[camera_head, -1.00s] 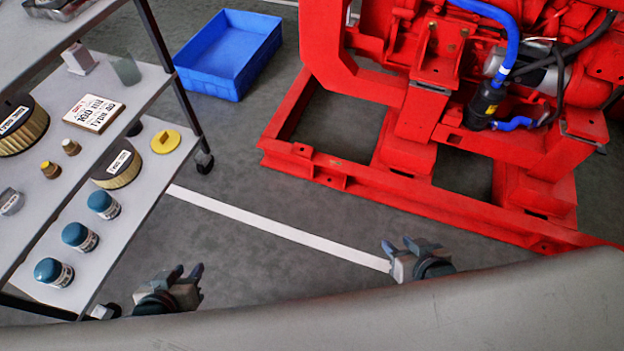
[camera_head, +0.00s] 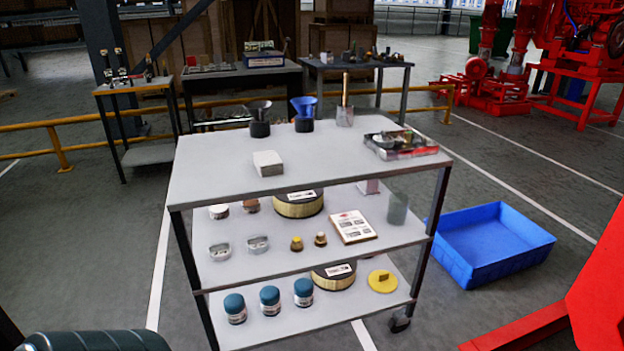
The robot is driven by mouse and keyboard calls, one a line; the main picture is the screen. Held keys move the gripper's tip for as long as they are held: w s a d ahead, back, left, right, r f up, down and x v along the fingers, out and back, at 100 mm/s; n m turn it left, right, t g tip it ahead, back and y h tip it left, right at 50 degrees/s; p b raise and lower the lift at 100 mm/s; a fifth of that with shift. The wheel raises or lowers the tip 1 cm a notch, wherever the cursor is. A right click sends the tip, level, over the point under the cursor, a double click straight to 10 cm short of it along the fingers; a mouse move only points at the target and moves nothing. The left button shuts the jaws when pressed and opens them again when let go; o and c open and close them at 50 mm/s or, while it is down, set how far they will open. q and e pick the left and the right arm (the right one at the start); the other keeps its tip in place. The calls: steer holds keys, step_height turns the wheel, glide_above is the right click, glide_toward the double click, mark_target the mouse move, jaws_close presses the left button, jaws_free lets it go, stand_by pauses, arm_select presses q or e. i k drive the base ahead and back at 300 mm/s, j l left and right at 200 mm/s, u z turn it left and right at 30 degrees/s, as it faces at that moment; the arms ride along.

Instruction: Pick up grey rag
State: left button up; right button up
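A small pale grey-white block or folded stack (camera_head: 268,163) lies on the top shelf of the trolley (camera_head: 330,172), left of its middle. I cannot tell whether it is the grey rag, and no other thing here is clearly a rag. Neither of my grippers is in view now.
The trolley's top also bears dark cups with funnels (camera_head: 303,114), a brush in a container (camera_head: 345,112) and a tray of parts (camera_head: 400,146). Filters and blue-capped jars (camera_head: 270,300) fill the lower shelves. A blue crate (camera_head: 490,245) and red machinery (camera_head: 590,300) stand at right.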

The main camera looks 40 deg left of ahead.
mark_target(268, 162)
steer(key=u, duration=1.6)
